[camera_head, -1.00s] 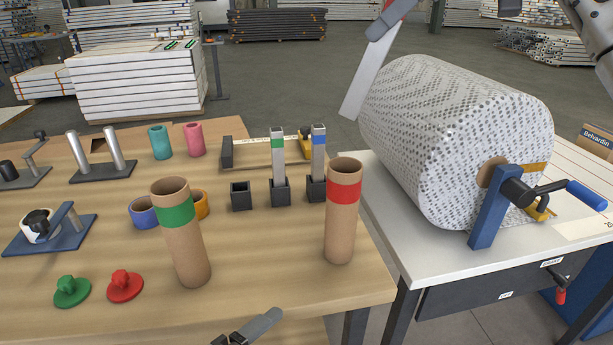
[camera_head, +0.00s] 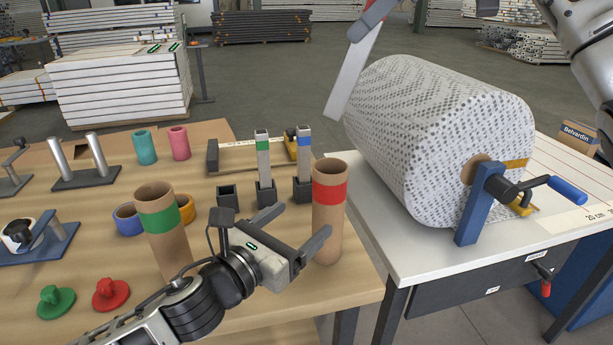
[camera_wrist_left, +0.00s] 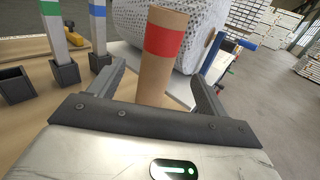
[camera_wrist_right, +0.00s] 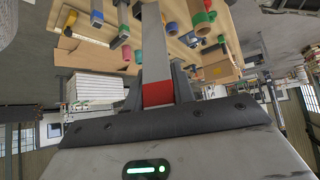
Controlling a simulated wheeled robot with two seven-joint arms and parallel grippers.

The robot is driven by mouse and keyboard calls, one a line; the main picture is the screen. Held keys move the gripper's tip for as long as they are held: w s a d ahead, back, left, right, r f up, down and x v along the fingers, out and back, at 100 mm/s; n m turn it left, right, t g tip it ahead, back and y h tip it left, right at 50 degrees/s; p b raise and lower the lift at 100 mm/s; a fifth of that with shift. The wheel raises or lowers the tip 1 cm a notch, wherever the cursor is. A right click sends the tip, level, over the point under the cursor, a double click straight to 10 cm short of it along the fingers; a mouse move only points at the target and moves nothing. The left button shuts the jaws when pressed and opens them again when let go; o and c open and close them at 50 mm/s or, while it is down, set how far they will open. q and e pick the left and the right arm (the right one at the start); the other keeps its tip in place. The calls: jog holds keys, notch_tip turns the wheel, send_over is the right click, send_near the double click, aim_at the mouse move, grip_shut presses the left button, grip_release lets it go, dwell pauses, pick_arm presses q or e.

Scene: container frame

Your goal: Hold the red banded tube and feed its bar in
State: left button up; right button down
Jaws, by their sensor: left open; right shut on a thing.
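The red banded tube (camera_head: 328,215), brown cardboard, stands upright and open-topped near the bench's right front edge. My left gripper (camera_head: 295,230) is open, low on the tube's left side. In the left wrist view the tube (camera_wrist_left: 160,60) stands between the spread fingers, with gaps on both sides. My right gripper (camera_wrist_right: 158,92) is shut on a grey bar with a red band (camera_wrist_right: 157,60).
A green banded tube (camera_head: 162,225) stands to the left, partly behind my left arm. Green and blue banded bars (camera_head: 263,160) stand in black sockets behind. A large patterned roll (camera_head: 430,130) on a white table stands close on the right. Red and green knobs (camera_head: 110,294) lie front left.

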aim_at(335, 192)
pick_arm(q)
jog(key=x, duration=1.1)
jog(key=shift+w+d, duration=0.25)
jog(key=c, duration=1.2)
pick_arm(e)
jog(key=a+f+h, duration=0.1)
jog(key=a+f+m+h, duration=0.2)
jog(key=a, duration=0.1)
jog(key=shift+w+a+f, duration=0.1)
jog(key=shift+w+f, duration=0.1)
jog(key=shift+w, duration=0.15)
jog(key=shift+w+a+f+m+h, duration=0.15)
jog(key=shift+f+m+h, duration=0.3)
jog(key=shift+h, duration=0.25)
